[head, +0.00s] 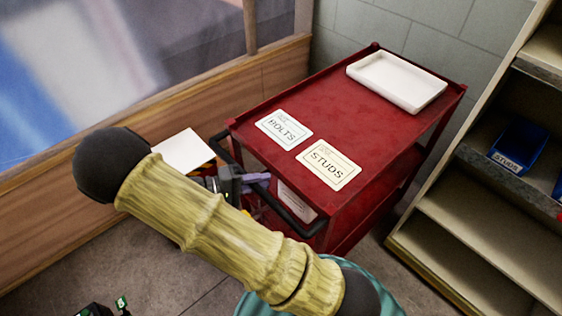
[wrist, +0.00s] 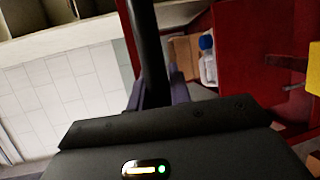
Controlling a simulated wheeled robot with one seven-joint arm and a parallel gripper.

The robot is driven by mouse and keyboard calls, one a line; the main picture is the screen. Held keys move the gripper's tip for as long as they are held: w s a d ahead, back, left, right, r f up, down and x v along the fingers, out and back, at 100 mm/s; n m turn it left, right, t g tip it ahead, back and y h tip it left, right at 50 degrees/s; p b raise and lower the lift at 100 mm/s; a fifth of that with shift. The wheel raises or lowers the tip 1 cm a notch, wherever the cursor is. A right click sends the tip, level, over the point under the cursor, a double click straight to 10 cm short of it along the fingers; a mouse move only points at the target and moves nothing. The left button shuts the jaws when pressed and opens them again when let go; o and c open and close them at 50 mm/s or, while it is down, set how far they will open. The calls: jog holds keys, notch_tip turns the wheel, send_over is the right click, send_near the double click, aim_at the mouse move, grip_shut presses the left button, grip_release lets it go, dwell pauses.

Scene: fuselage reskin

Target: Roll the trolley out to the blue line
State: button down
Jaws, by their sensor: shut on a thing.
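The red trolley (head: 345,110) stands in the corner between the wood-panelled window wall and the grey block wall. Its black handle (head: 298,207) runs along the near end. My gripper (head: 258,183) is at this handle, partly hidden behind my arm. In the wrist view the black handle bar (wrist: 149,45) passes between the purple fingers of my gripper (wrist: 158,90), which are shut on it. The trolley's red side and shelf (wrist: 240,40) show at the right there. No blue floor line can be made out.
A white tray (head: 397,82) and cards reading BOLTS (head: 284,129) and STUDS (head: 328,164) lie on the trolley top. A bottle (wrist: 207,60) and brown box (wrist: 183,50) show on a lower level. Shelving (head: 480,215) stands close at right. Grey floor shows in front.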

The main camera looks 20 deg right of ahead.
jog(key=s+a+p, duration=0.1)
jog(key=s+a, duration=0.2)
jog(key=a, duration=0.6)
jog(key=shift+s+a, duration=0.15)
jog(key=shift+s, duration=0.05)
jog(key=shift+f, duration=0.1)
jog(key=c, duration=1.3)
grip_release()
jog(key=shift+w, duration=0.1)
jog(key=a+r, duration=0.3)
jog(key=a, duration=1.4)
jog(key=shift+w, duration=0.4)
jog(key=shift+r, duration=0.15)
